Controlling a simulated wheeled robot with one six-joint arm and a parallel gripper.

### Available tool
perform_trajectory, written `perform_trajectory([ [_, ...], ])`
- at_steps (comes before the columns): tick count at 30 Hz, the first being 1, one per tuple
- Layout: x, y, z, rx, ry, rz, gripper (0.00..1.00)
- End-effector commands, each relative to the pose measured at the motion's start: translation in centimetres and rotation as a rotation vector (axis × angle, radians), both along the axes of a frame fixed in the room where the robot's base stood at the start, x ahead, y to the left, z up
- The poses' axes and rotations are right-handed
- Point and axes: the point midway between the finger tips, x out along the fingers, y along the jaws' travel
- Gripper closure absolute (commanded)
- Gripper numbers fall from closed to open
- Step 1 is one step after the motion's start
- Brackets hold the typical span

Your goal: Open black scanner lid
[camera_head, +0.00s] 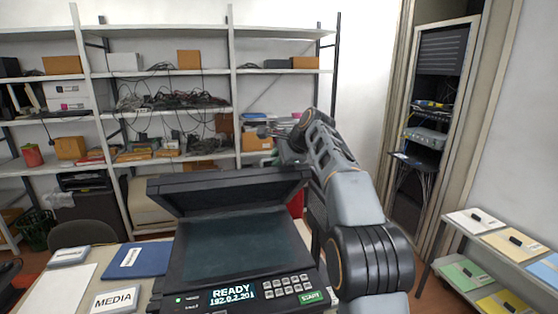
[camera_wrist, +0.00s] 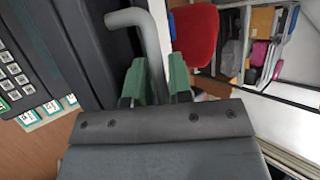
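The black scanner (camera_head: 235,245) stands on the table, its dark glass bed exposed. Its black lid (camera_head: 225,193) is raised at a tilt above the bed, hinged at the back. In the wrist view a bent grey tube handle (camera_wrist: 150,38) runs between the two green fingers of my gripper (camera_wrist: 158,75).
A blue folder (camera_head: 138,259) and a MEDIA label card (camera_head: 115,299) lie left of the scanner. A red chair (camera_wrist: 194,32) is beyond my gripper in the wrist view. Shelves (camera_head: 160,72) line the back wall. A rack of trays (camera_head: 500,250) stands at the right.

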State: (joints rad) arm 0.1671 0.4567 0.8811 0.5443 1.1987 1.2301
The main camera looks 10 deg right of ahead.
Motion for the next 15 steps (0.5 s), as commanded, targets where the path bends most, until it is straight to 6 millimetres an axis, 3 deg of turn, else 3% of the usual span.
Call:
perform_trajectory([
  [8,-0.1,-0.1,0.1,0.000,0.001,0.000,0.79],
  [15,-2.0,-1.3,2.2,-0.001,-0.003,-0.002,0.79],
])
